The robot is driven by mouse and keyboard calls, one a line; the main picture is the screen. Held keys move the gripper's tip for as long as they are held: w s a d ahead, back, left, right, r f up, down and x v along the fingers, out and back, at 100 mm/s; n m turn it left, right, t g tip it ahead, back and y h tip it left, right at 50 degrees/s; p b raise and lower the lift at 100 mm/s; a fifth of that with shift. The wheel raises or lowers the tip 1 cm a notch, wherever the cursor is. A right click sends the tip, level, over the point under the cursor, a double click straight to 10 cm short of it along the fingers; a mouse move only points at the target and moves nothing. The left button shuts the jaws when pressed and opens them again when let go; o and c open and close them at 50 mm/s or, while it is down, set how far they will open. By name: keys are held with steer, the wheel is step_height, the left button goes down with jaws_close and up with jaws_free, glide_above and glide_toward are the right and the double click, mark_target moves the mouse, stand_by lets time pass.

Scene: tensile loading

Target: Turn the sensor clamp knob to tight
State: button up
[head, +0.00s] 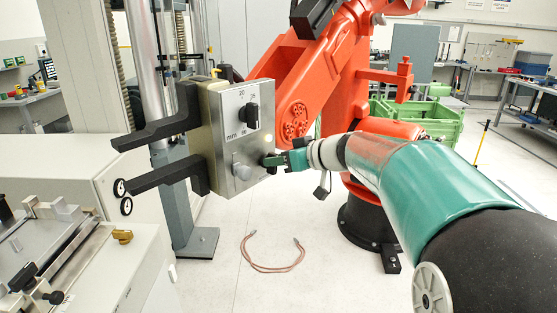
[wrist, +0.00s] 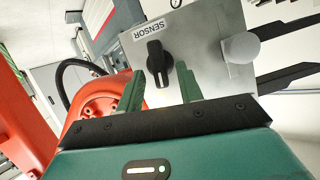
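The sensor clamp knob (wrist: 158,62) is a black pointer knob on a grey metal plate, beside an upside-down "SENSOR" label (wrist: 153,24) in the wrist view. Its bar stands close to upright in that view. My gripper (wrist: 160,76) is open, with one green finger on each side of the knob and gaps visible on both sides; I cannot tell whether the fingertips reach past it. In the head view my gripper (head: 277,160) is at the lower right of the clamp box (head: 222,150), and mostly hides this knob. No tight mark is readable.
A second black knob (head: 252,116) with a mm scale sits higher on the box. A silver round knob (head: 241,171) is left of my gripper. Black clamp arms (head: 160,130) stick out left. An orange robot arm (head: 300,95) stands close behind. A cable (head: 272,268) lies on the floor.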

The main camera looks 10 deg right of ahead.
steer(key=shift+w+a, duration=0.15)
steer(key=shift+w, duration=0.05)
jaws_close()
